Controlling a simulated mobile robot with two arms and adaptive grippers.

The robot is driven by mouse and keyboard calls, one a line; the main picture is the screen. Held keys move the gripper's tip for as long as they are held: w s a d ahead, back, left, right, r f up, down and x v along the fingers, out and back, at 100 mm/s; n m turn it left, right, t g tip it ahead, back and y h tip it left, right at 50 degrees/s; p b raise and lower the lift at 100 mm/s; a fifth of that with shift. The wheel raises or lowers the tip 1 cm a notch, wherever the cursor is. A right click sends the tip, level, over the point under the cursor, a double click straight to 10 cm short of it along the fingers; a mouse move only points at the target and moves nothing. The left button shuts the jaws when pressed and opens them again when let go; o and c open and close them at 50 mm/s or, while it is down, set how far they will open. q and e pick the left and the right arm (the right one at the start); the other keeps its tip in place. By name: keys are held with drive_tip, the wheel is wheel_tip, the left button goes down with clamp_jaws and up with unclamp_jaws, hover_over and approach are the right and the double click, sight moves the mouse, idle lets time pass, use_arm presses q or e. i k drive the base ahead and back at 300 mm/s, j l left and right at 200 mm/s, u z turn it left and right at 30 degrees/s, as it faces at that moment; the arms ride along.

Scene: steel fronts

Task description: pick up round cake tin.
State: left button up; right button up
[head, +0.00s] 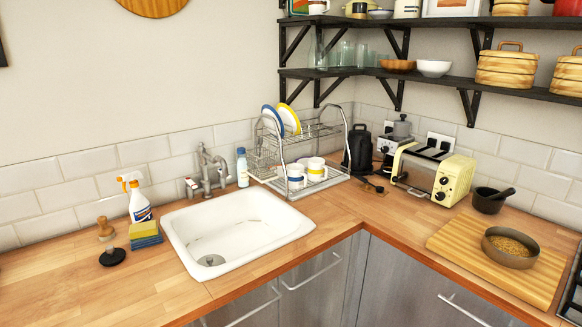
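A round, grey-brown cake tin (496,254) sits on a wooden cutting board (459,244) at the right end of the counter. A golden-brown, grainy filling shows inside it. The tin stands upright and nothing covers it. Neither of my grippers is in the head view.
A mortar with pestle (489,200) and a yellow toaster (434,173) stand behind the board. A dish rack (299,150) fills the corner beside the white sink (238,231). Shelves (450,83) hang above. The counter strip left of the board is clear.

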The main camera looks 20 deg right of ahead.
sight(510, 249)
drive_tip(key=i+l+z, duration=0.1)
drive_tip(key=i+z, duration=0.15)
drive_tip(key=z, duration=0.25)
drive_tip(key=i+z, duration=0.25)
drive_tip(key=z, duration=0.2)
drive_tip(key=i+j+z, duration=0.15)
drive_tip(key=z, duration=0.35)
drive_tip(key=i+j+z, duration=0.25)
drive_tip(key=z, duration=0.2)
